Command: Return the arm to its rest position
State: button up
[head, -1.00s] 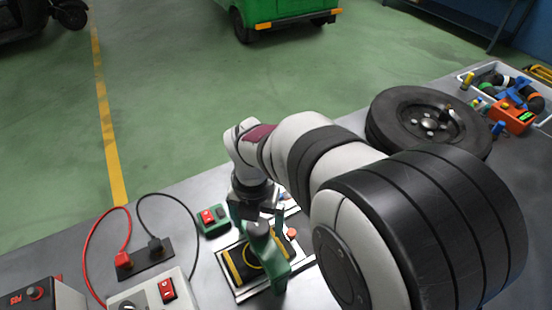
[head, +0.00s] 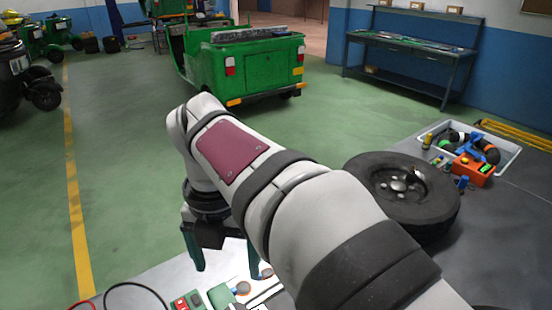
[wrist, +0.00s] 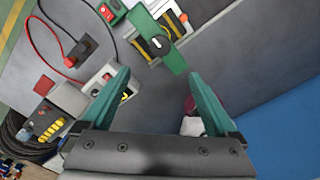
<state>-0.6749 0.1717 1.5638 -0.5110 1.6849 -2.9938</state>
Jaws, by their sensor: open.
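My gripper (head: 224,264) is raised above the workbench in the head view, partly hidden behind my own arm. In the wrist view my gripper (wrist: 162,82) shows two green fingers spread wide apart with nothing held between them. A green bracket with a black knob (wrist: 172,58) lies beyond the fingertips, apart from them, across a tray with yellow-and-black edging (wrist: 181,24). In the head view only part of that area shows, at the bottom edge.
A black wheel (head: 405,195) lies on the bench at right, close to my arm. Behind it is a grey bin (head: 508,152) of parts. In the wrist view, a socket panel (wrist: 80,52) with red and black cables and switch boxes stand at left. A green rickshaw (head: 255,70) stands on the floor.

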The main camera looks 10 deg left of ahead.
jog(key=s+d+f+m, duration=0.1)
jog(key=s+d+m, duration=0.1)
jog(key=d+m, duration=0.55)
jog(key=s+d+f+m, duration=0.1)
jog(key=s+d+m, duration=0.25)
jog(key=m, duration=0.65)
jog(key=s+d+f+m+y, duration=0.1)
jog(key=s+d+f+m, duration=0.2)
jog(key=m, duration=0.9)
jog(key=s+d+f+m, duration=0.4)
jog(key=s+m, duration=0.3)
jog(key=m, duration=0.5)
jog(key=shift+d+y, duration=0.4)
jog(key=shift+d, duration=0.2)
